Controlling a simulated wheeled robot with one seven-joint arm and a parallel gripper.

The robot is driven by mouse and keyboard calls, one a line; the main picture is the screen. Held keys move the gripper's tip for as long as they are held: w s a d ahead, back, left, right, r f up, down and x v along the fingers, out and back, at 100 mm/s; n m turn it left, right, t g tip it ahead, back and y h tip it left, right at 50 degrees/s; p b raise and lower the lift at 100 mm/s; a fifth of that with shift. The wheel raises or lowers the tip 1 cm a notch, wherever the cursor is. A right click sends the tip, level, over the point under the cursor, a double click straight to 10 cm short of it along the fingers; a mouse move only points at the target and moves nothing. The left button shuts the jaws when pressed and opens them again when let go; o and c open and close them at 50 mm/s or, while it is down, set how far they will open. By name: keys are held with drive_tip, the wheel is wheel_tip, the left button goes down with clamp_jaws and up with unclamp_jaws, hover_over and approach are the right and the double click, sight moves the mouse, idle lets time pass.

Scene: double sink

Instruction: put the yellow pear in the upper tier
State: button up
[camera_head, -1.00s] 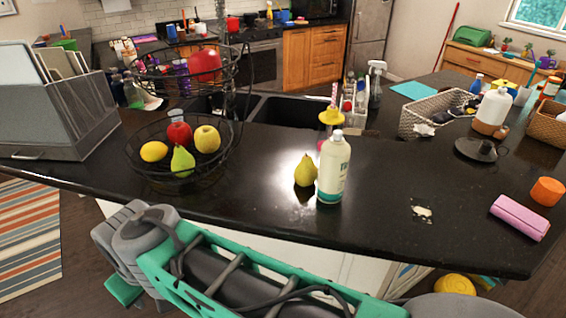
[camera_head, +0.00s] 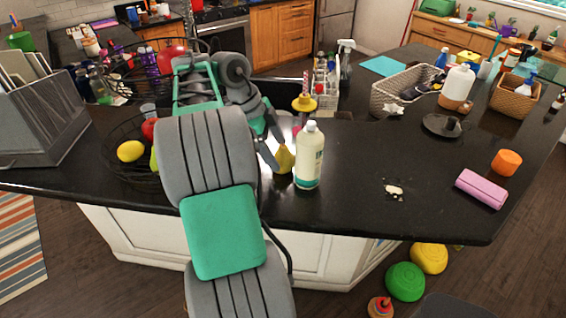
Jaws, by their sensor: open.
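The two-tier wire basket stands to the left. Its upper tier (camera_head: 128,90) holds a red fruit (camera_head: 171,59) and is partly hidden by my arm. Its lower tier (camera_head: 112,165) shows a lemon (camera_head: 130,151) and part of a red fruit; my arm covers the rest.
A yellow-topped item (camera_head: 304,104) and the sink lie behind the pear. The counter right of the bottle is mostly clear.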

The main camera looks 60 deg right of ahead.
sight(280, 157)
drive_tip(key=x, duration=0.3)
drive_tip(key=shift+f, duration=0.3)
drive_tip(key=c, duration=1.7)
drive_tip(key=shift+r, duration=0.15)
